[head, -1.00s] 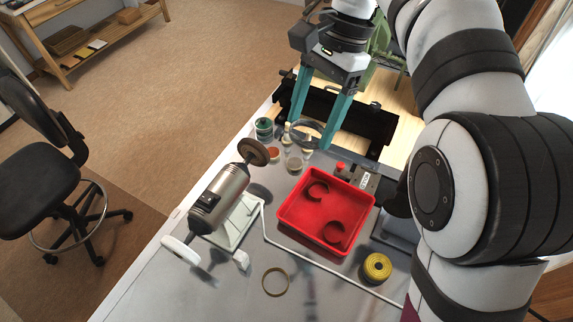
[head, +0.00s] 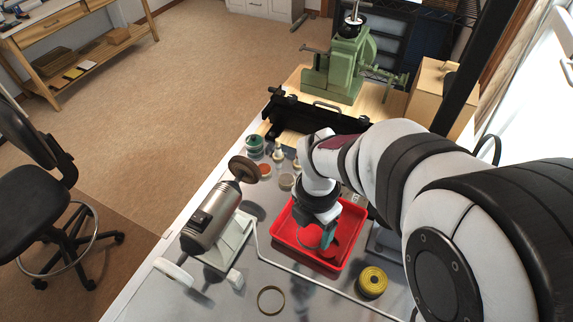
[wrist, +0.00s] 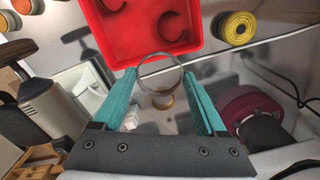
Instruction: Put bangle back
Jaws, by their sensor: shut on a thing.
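My gripper (head: 326,240) points down over the red tray (head: 289,232) in the head view, with my arm hiding part of the tray. In the wrist view the teal fingers of my gripper (wrist: 160,73) are shut on a thin silvery bangle (wrist: 141,66), held across its width at the fingertips. The tray (wrist: 135,38) lies beyond it and holds two dark, open C-shaped bands, one (wrist: 164,28) at the right. The held ring overlaps the tray's edge in this view; its height above the tray is unclear. A separate brass-coloured ring (head: 259,300) lies flat on the metal table.
A yellow roll (head: 372,282) stands right of the tray. A polishing motor (head: 212,215) stands to the left.

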